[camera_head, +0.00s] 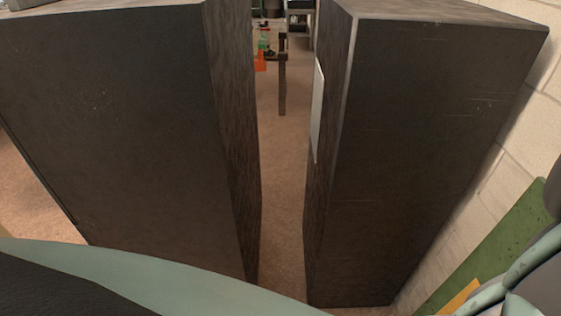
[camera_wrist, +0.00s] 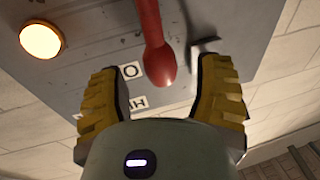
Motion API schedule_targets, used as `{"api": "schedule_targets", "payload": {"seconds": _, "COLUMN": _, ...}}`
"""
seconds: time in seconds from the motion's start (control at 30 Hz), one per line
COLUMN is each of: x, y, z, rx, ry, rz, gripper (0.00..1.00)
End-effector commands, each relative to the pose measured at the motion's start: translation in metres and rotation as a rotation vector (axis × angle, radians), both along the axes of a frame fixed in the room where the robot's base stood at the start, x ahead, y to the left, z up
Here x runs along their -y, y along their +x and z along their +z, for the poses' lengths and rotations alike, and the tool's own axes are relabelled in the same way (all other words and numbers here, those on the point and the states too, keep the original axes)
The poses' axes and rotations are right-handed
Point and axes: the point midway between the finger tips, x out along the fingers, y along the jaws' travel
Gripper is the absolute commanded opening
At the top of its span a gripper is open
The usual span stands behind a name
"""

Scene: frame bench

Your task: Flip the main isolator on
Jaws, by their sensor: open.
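In the wrist view a red lever handle (camera_wrist: 152,42) runs down from the top edge and ends in a rounded knob. It stands in front of a grey panel (camera_wrist: 95,18). My gripper (camera_wrist: 162,72) is open, with yellow ridged fingers. The knob shows between the two fingertips, with a visible gap on each side. A white label marked O (camera_wrist: 130,71) lies left of the knob. The lever's pivot is out of view.
A round lit amber lamp (camera_wrist: 41,40) is on the panel's left. Pale block wall surrounds the panel. In the head view two dark cabinets, left (camera_head: 110,120) and right (camera_head: 420,130), flank a narrow strip of clear floor (camera_head: 283,190). A green surface (camera_head: 500,245) is at lower right.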

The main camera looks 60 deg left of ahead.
Motion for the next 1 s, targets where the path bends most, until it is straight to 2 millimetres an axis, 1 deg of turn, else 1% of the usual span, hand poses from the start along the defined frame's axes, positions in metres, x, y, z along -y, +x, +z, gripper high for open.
{"api": "schedule_targets", "payload": {"seconds": 0.03, "x": -0.002, "y": -0.008, "z": -0.002, "rx": -0.004, "ry": 0.003, "rz": -0.003, "gripper": 0.66}}
{"api": "schedule_targets", "payload": {"seconds": 0.23, "x": -0.013, "y": -0.036, "z": -0.005, "rx": -0.006, "ry": 0.004, "rz": -0.005, "gripper": 0.66}}
{"api": "schedule_targets", "payload": {"seconds": 0.4, "x": -0.019, "y": -0.049, "z": -0.004, "rx": -0.001, "ry": 0.001, "rz": -0.003, "gripper": 0.66}}
{"api": "schedule_targets", "payload": {"seconds": 1.0, "x": -0.020, "y": -0.050, "z": -0.005, "rx": -0.002, "ry": 0.001, "rz": -0.002, "gripper": 0.66}}
